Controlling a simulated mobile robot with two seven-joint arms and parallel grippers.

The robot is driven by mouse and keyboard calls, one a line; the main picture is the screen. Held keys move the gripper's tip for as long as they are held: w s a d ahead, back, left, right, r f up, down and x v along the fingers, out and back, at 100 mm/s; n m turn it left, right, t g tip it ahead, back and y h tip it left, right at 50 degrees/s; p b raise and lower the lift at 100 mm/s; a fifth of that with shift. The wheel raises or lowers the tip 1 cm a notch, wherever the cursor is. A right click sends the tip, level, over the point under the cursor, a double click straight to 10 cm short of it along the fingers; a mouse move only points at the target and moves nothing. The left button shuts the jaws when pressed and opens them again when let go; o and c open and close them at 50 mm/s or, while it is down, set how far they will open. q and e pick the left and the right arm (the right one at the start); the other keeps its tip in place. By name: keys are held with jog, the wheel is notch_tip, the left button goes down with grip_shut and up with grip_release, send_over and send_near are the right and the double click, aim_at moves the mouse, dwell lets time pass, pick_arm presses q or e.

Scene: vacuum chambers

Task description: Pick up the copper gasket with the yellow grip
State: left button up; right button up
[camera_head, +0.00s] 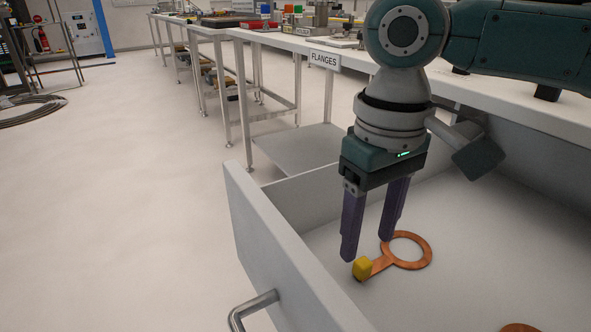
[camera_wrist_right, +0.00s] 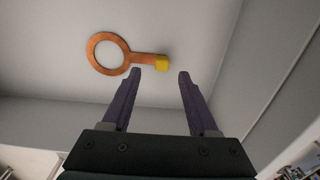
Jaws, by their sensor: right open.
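The copper gasket (camera_head: 424,262) is a flat ring with a short handle that ends in a yellow grip (camera_head: 362,268). It lies flat on the floor of an open drawer (camera_head: 465,225). In the right wrist view the ring (camera_wrist_right: 92,58) is left of the fingers and the yellow grip (camera_wrist_right: 162,64) lies just beyond the fingertips, between them. My right gripper (camera_head: 368,250) points down into the drawer with its purple fingers open and empty, just above the gasket's handle. It also shows in the right wrist view (camera_wrist_right: 160,72). My left gripper is not in view.
The drawer's front wall (camera_head: 285,255) with a metal handle (camera_head: 252,308) is close to the left of the gripper. Another copper piece (camera_head: 519,328) is cut off at the bottom edge. A bench labelled FLANGES (camera_head: 324,60) stands behind.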

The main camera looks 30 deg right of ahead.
aim_at(364, 262)
notch_tip(364, 262, down, 4)
jog(key=shift+s+a+b, duration=0.1)
jog(key=shift+s+b, duration=0.05)
jog(key=shift+b, duration=0.6)
jog(key=shift+r, duration=0.1)
grip_shut()
